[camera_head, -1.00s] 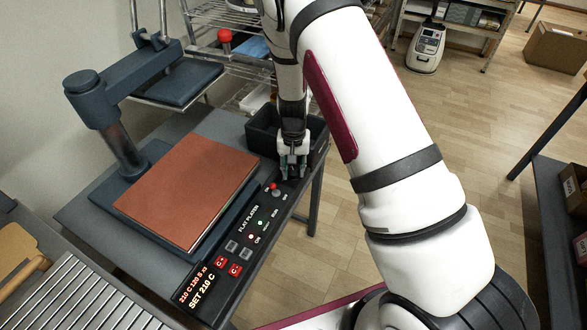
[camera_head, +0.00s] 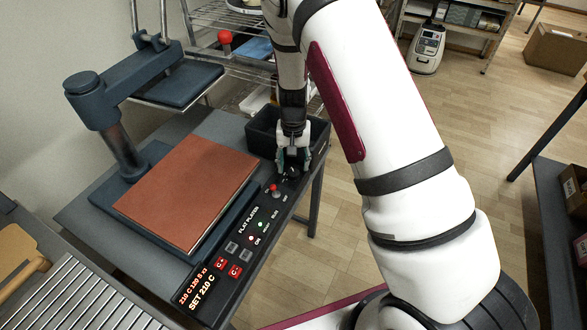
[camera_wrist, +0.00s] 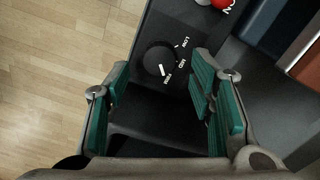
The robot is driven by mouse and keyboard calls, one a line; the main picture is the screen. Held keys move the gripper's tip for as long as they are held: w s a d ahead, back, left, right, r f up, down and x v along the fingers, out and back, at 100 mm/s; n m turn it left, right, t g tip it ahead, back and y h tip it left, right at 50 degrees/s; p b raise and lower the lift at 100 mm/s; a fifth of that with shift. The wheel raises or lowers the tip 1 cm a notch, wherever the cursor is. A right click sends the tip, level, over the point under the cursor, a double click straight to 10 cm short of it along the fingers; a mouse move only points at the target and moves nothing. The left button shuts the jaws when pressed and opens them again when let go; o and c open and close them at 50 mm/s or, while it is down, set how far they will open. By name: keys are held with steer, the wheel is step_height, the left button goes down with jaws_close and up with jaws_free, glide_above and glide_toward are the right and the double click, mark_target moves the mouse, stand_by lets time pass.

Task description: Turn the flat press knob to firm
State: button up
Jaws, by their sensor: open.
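The press knob (camera_wrist: 160,58) is a round black dial on the dark control panel, beside the labels LOW, MID and FIRM in the wrist view. Its white pointer mark is on the side facing FIRM. In the head view the knob (camera_head: 292,173) is a small dark shape at the panel's far end. My gripper (camera_wrist: 159,78) is open, with its teal-padded fingers apart on either side and the knob showing beyond them. In the head view my gripper (camera_head: 293,163) is just above the knob, seemingly clear of it.
The flat press has a brown platen (camera_head: 185,190) and a raised arm (camera_head: 120,90) at left. A red button (camera_head: 275,188) sits close to the knob. A black bin (camera_head: 262,135) stands right behind my gripper. Open floor lies to the right.

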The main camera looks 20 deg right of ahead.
step_height(320, 180, up, 9)
steer(key=shift+f, duration=0.2)
steer(key=shift+r, duration=0.1)
stand_by(0.4)
step_height(320, 180, up, 13)
steer(key=n+t+y+p, duration=0.1)
glide_above(293, 172)
steer(key=s, duration=0.7)
steer(key=s+a+r+n, duration=0.1)
steer(key=s+r, duration=0.6)
steer(key=r, duration=0.1)
steer(key=s+r+n+t+p, duration=0.1)
steer(key=s+r, duration=0.2)
steer(key=s, duration=0.6)
steer(key=s+d+r+n+t+h+p, duration=0.1)
steer(key=s+r, duration=0.3)
steer(key=s, duration=0.5)
steer(key=shift+s+d+t+p, duration=0.25)
steer(key=shift+s+t+p, duration=0.1)
steer(key=shift+t, duration=0.25)
